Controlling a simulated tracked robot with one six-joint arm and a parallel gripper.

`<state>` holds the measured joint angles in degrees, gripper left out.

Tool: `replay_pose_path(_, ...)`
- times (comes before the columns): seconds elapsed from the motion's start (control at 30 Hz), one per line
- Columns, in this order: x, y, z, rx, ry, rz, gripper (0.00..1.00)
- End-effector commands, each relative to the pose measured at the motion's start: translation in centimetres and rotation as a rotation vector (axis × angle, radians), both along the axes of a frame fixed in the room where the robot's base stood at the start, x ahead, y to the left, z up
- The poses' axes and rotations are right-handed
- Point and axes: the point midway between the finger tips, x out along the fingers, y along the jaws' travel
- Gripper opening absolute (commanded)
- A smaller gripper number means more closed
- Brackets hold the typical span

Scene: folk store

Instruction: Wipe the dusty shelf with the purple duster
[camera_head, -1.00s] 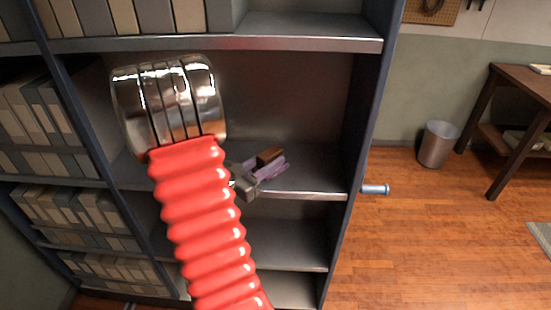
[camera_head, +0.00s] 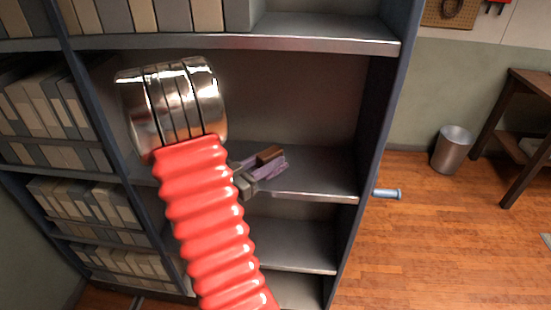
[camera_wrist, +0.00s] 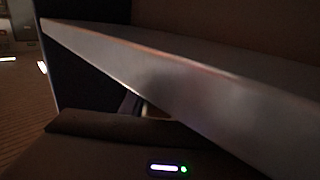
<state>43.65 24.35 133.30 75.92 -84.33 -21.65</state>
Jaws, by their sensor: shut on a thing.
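The purple duster (camera_head: 274,168), with a brown block on top, sits at the middle shelf (camera_head: 320,180) of the metal unit. My gripper (camera_head: 254,180) is shut on the duster from its left side, partly hidden behind my red arm. The duster is low over the shelf's front part; I cannot tell whether it touches the surface. No clear dust shows on the grey shelf. In the wrist view, a metal shelf edge (camera_wrist: 170,75) crosses close in front at a slant. The duster is not clearly made out there.
A shelf above (camera_head: 330,42) holds grey and beige binders (camera_head: 150,15) and overhangs my arm. The blue upright (camera_head: 385,110) bounds the right side, with a blue handle-like rod (camera_head: 387,193) outside it. More binders fill the left bays. Wooden floor is open to the right, by a bin (camera_head: 452,150).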

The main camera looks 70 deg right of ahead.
Motion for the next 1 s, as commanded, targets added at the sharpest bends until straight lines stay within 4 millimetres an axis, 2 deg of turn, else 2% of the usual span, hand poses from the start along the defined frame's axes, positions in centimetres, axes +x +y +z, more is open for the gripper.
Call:
replay_pose_path(0.43, 0.5, 0.1, -0.3, 0.008, 0.000, 0.003, 0.00)
replay_pose_path(1.0, 3.6, 0.8, 0.1, 0.004, -0.001, 0.001, 0.00)
